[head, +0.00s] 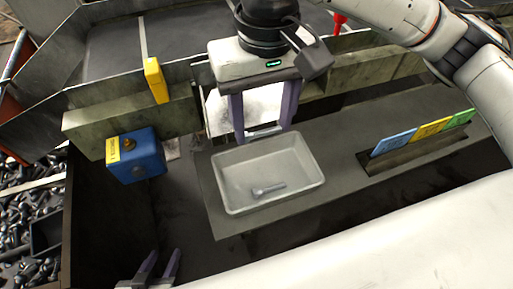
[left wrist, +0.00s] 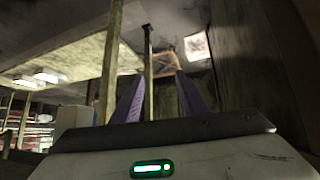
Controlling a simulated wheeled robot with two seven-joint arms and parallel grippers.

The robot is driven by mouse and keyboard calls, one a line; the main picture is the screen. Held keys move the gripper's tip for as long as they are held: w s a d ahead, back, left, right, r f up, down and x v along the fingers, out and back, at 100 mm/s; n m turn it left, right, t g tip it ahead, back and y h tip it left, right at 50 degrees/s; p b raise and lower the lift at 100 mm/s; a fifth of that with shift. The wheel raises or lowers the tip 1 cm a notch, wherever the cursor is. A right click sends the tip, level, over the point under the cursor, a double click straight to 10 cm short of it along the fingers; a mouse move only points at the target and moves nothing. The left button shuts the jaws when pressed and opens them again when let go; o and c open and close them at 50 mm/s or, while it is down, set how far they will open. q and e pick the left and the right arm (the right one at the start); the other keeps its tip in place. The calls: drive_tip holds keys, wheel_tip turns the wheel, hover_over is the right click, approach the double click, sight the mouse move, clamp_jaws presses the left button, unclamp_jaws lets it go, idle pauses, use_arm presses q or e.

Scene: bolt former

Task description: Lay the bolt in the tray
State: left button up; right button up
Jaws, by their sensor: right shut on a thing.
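A small grey bolt (head: 268,189) lies on the floor of a pale grey rectangular tray (head: 232,209). My right gripper (head: 264,133) points down at the tray's far edge, its fingers well apart on a pale bar (head: 264,132). The bar sits just above the tray's far rim; I cannot tell whether it is part of the tray. My left gripper (head: 158,264) shows only its fingertips at the bottom edge, apart and empty, left of and nearer than the tray. In the left wrist view its fingers (left wrist: 157,90) are also spread with nothing held.
A blue box with a yellow label (head: 136,155) stands left of the tray. Blue, yellow and green cards (head: 432,129) stand in a holder at right. Many loose bolts (head: 28,222) fill the far left. The dark table (head: 330,165) is bare between tray and cards.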

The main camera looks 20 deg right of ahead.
sight(264, 133)
drive_tip(key=f, duration=0.5)
drive_tip(key=shift+s+f, duration=0.2)
drive_tip(key=shift+f, duration=0.05)
wheel_tip(264, 133, down, 4)
drive_tip(key=shift+r+b, duration=0.2)
drive_tip(key=shift+b, duration=0.2)
drive_tip(key=shift+f, duration=0.35)
use_arm(q)
drive_tip(key=shift+s+d+f+p, duration=0.1)
drive_tip(key=shift+s+f+p, duration=0.25)
drive_tip(key=shift+s, duration=0.2)
use_arm(e)
drive_tip(key=shift+f, duration=0.55)
drive_tip(key=o, duration=1.2)
use_arm(q)
drive_tip(key=shift+s+f, duration=0.2)
use_arm(e)
drive_tip(key=shift+w, duration=0.1)
